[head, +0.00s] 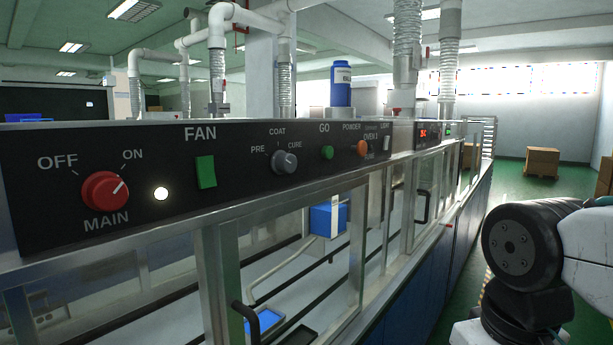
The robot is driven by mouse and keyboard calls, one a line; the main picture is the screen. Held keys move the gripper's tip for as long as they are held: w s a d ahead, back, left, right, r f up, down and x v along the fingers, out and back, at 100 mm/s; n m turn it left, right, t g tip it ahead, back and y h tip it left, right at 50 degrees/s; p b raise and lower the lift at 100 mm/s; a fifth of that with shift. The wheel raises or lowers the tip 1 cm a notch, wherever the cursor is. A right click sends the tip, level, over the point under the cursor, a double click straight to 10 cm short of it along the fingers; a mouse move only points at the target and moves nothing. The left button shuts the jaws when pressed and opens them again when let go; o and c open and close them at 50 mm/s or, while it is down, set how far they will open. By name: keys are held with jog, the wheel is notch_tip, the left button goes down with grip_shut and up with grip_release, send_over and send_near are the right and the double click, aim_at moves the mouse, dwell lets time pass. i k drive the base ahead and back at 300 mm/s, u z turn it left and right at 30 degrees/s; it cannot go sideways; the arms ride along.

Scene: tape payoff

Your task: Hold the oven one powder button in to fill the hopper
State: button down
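The orange powder button (362,148) is on the black control panel (240,187), under the label POWDER and beside the label OVEN 1, whose digit is hard to read. Nothing touches the button. Part of my arm (512,246) shows at the lower right, apart from the panel. My gripper is out of the picture.
The panel also has a red main knob (104,191) towards ON, a lit white lamp (161,194), a green fan switch (206,171), a coat knob (284,162) and a green GO button (327,152). Glass doors with a black handle (246,318) lie below.

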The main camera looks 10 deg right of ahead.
aim_at(361, 148)
jog(key=u, duration=1.4)
jog(key=k, duration=0.8)
jog(key=z, duration=0.7)
jog(key=i, duration=0.5)
